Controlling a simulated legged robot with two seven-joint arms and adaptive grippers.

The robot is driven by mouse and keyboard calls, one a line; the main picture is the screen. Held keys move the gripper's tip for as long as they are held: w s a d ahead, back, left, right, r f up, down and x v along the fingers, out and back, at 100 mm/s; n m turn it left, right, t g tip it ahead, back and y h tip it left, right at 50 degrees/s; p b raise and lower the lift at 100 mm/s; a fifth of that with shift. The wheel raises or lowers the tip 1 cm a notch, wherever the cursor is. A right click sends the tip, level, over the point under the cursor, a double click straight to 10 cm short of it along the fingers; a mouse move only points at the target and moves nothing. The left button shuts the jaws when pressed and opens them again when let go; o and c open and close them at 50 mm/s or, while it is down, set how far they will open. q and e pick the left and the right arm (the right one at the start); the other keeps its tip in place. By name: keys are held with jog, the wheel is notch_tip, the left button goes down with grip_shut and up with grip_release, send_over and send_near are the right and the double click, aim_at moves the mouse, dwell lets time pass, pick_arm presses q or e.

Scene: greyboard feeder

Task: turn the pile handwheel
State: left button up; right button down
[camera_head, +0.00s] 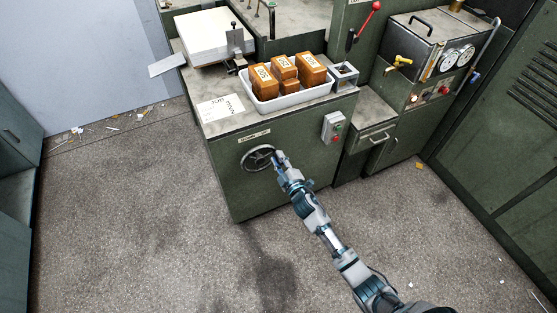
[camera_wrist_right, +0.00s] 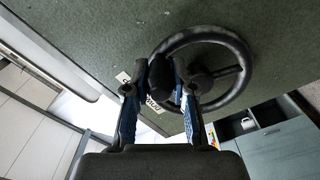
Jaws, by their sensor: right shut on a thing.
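The pile handwheel (camera_head: 257,158) is a dark spoked wheel on the front of the green cabinet. My right gripper (camera_head: 277,156) reaches it at its right side. In the right wrist view the handwheel (camera_wrist_right: 243,70) stands before the green panel, and the fingers of my right gripper (camera_wrist_right: 166,85) are shut on a dark part at the wheel's near side. My left gripper is not in view.
On the cabinet (camera_head: 230,190) stand a white tray (camera_head: 290,99) with several brown blocks, a stack of white board (camera_head: 207,38) and a paper sheet (camera_head: 219,108). A switch box (camera_head: 333,126) with red and green buttons sits right of the wheel. The floor (camera_head: 120,220) in front is clear.

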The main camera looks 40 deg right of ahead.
jog(key=shift+d+r, duration=0.25)
jog(key=shift+r, duration=0.2)
jog(key=c, duration=1)
grip_release()
jog(key=shift+f, duration=0.15)
jog(key=shift+f, duration=0.1)
jog(key=v, duration=1.2)
